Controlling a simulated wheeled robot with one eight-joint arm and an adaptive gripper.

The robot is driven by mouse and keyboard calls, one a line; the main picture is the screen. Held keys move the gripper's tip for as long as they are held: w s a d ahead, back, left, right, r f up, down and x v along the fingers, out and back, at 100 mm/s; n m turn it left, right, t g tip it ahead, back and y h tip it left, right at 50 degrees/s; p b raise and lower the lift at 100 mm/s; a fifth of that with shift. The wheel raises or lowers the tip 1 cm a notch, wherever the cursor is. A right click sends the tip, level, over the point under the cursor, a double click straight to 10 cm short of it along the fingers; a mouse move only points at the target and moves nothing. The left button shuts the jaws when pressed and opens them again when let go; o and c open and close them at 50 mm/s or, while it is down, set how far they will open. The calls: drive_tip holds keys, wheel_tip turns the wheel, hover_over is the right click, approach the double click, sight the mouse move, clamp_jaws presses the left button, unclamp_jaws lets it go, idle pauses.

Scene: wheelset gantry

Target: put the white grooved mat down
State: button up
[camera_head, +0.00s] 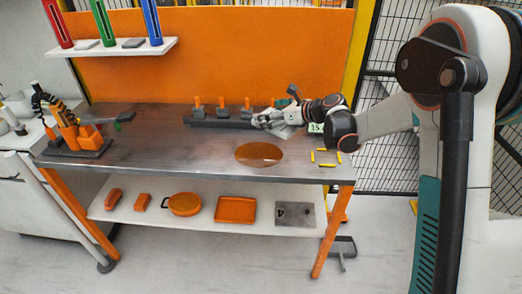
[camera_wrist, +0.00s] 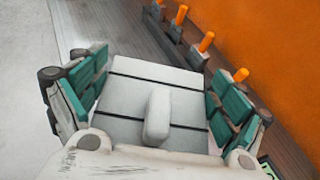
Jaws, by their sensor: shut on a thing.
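The white grooved mat (camera_wrist: 128,115) fills the middle of the wrist view, a pale flat thing crossed by dark grooves. My gripper (camera_wrist: 155,78) is shut on it, with teal-padded fingers at its left and right edges. A rounded white piece lies over the mat's middle; I cannot tell whether it belongs to my gripper. In the head view my gripper (camera_head: 281,119) is over the back right of the grey workbench (camera_head: 150,153). The mat is small and partly hidden there, and I cannot tell its height above the bench.
A dark rack (camera_head: 215,123) with several orange-handled pieces stands behind my gripper. An orange disc (camera_head: 259,154) lies in front. Yellow marks (camera_head: 326,165) outline a spot at right, near a green number sign (camera_head: 316,128). An orange tool holder (camera_head: 75,138) stands left. The bench's middle left is clear.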

sight(250, 151)
drive_tip(key=w+a+r+n+g+y, duration=0.2)
drive_tip(key=a+r+n, duration=0.15)
drive_tip(key=a, duration=0.35)
drive_tip(key=shift+m, duration=0.45)
wheel_tip(250, 151, down, 19)
drive_tip(key=b, duration=0.5)
drive_tip(key=shift+w+a, duration=0.1)
drive_tip(key=shift+a, duration=0.05)
drive_tip(key=shift+f, duration=0.1)
drive_tip(key=shift+f, duration=0.15)
drive_tip(key=o, duration=0.8)
